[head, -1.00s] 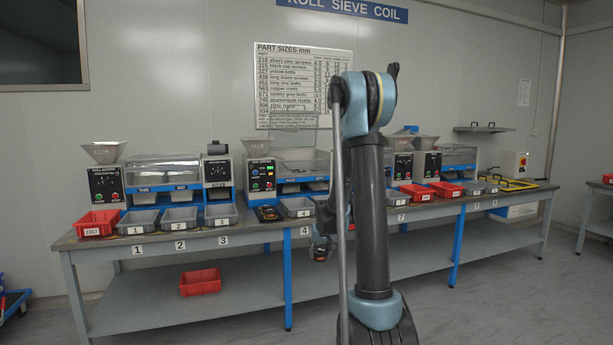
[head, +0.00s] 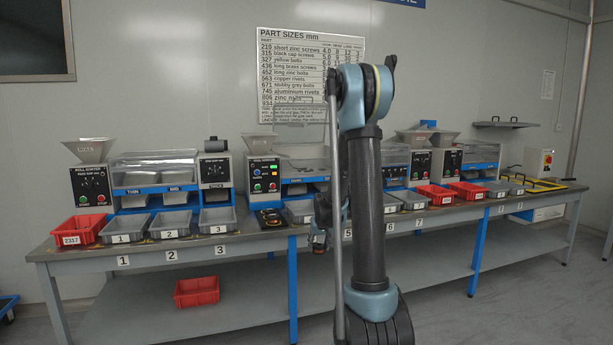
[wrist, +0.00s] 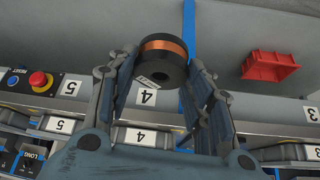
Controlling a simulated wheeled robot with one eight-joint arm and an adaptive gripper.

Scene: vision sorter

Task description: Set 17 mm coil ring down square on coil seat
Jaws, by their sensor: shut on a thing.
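The coil ring (wrist: 165,45) is a dark, round-flanged spool with a copper-coloured winding and a small white label. It shows at the top of the wrist view, between the two fingers of my gripper (wrist: 163,70), which is shut on it. In the head view my gripper (head: 319,232) is small and partly hidden behind my own arm, in front of the bench's front edge. The coil ring is too small there to make out clearly. I cannot pick out the coil seat for certain in either view.
A long grey bench (head: 140,247) carries sorting machines, numbered grey trays (head: 171,223) and red bins (head: 82,229). Another red bin (head: 196,291) sits on the lower shelf. A yellow-edged area (head: 535,184) lies at the bench's far right. The floor in front is clear.

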